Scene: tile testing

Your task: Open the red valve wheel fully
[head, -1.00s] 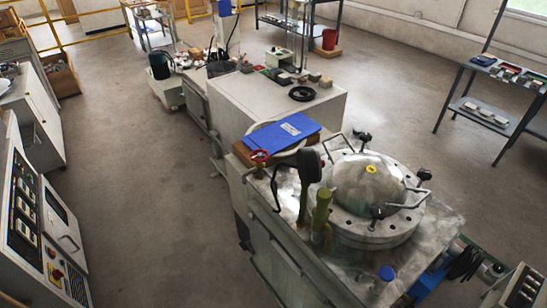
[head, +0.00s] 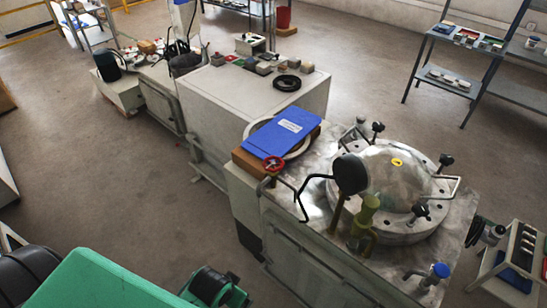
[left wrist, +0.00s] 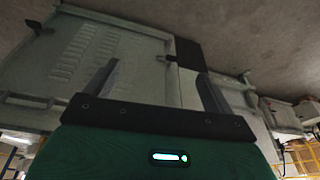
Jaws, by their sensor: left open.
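The small red valve wheel (head: 272,163) sits on a pipe at the near left corner of the metal-topped machine (head: 315,215), just below the blue folder. My green and black arm parts show at the lower left of the head view, well apart from the wheel. My left gripper (left wrist: 155,78) shows in the left wrist view, its two fingers spread apart with nothing between them. Pale machine panels lie beyond the fingers there. The wheel cannot be made out in that view. My right gripper is not in view.
A blue folder (head: 283,134) lies just behind the wheel. A domed steel vessel (head: 385,175) with black knobs stands to the right. A dark round gauge (head: 351,174) and a bent handle (head: 305,196) rise close by. The floor (head: 120,185) left of the machine is clear.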

